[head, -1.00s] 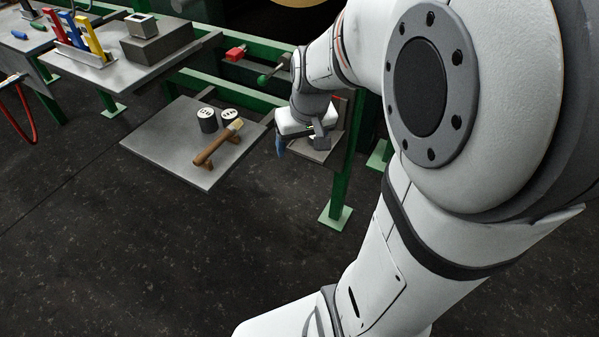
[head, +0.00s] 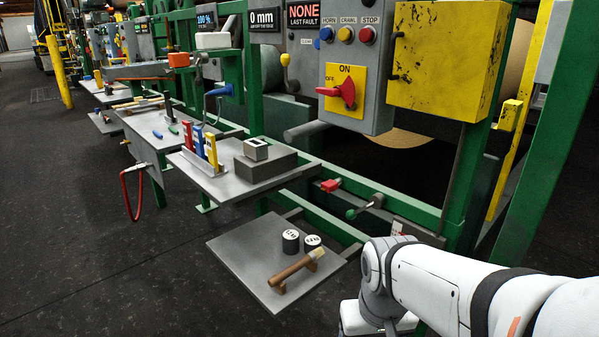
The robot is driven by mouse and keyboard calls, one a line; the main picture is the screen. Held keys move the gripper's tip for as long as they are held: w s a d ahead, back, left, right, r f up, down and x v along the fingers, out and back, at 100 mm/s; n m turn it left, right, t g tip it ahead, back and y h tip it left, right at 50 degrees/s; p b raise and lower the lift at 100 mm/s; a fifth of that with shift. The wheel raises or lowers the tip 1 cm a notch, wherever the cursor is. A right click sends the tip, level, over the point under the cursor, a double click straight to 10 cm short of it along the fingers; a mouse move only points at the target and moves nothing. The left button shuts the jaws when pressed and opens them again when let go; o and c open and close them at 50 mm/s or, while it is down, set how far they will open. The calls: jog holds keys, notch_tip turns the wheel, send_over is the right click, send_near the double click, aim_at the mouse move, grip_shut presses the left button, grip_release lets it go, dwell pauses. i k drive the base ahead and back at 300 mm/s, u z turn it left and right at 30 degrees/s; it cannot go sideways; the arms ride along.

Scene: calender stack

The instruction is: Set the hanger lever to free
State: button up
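No lever in the head view carries a label I can read as hanger or free, so I cannot tell which is the hanger lever. A lever with a green knob (head: 352,213) sticks out from the green frame just above my arm. A red handle (head: 330,185) sits to its left on the same rail. My wrist shows at the bottom edge below the green knob; my gripper's fingers are out of the picture.
A low grey shelf (head: 240,262) holds two black weights with white tops and a wooden-handled brush. A higher shelf holds red, blue and yellow tools and a grey block (head: 265,166). The control box (head: 310,110) carries a red rotary switch. Open dark floor lies left.

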aim_at(351, 215)
jog(key=z, duration=0.55)
jog(key=k, duration=1.15)
jog(key=u, duration=0.55)
jog(key=i, duration=1.5)
